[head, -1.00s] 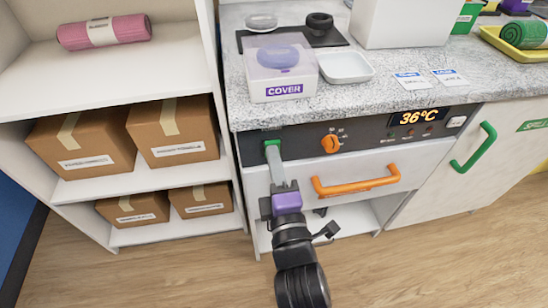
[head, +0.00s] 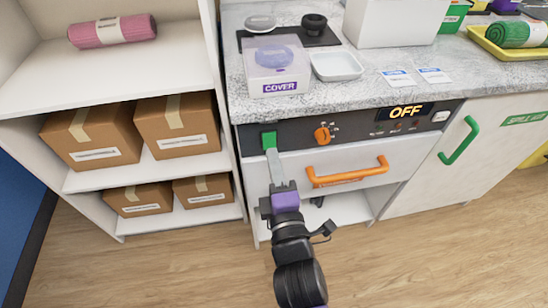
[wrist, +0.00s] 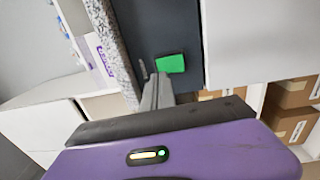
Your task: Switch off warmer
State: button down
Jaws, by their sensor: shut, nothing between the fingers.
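The warmer is built in under the counter, with a dark control panel (head: 360,128). Its display (head: 404,111) reads OFF. A green rocker or button (head: 269,140) sits at the panel's left end, and it also shows in the wrist view (wrist: 170,63). An orange knob (head: 322,134) is to its right. My gripper (head: 272,158) is shut and empty, with its fingertips just below the green button. In the wrist view the fingertips (wrist: 157,82) are close beside the button; I cannot tell whether they touch it.
An orange drawer handle (head: 347,173) sticks out right of my gripper. A green door handle (head: 459,141) is farther right. A shelf with cardboard boxes (head: 92,135) stands at left. On the counter are a clear cover box (head: 279,67) and a white dish (head: 337,66).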

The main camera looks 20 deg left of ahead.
jog(key=r+p+v, duration=0.1)
jog(key=r+v, duration=0.1)
jog(key=v, duration=0.7)
jog(key=shift+s+d, duration=0.25)
jog(key=shift+s, duration=0.15)
jog(key=s+d+r+m+h+p, duration=0.4)
jog(key=s+d+m, duration=0.8)
jog(key=d, duration=0.3)
jog(key=s+d+r+m+h+p, duration=0.4)
jog(key=s+d+m+h+p, duration=0.2)
jog(key=s+d+m, duration=0.6)
jog(key=d+p, duration=0.1)
jog(key=d, duration=0.2)
jog(key=shift+s+d+m+g+h+p, duration=0.2)
jog(key=shift+m+g+h+p, duration=0.1)
jog(key=shift+m+g+p, duration=0.1)
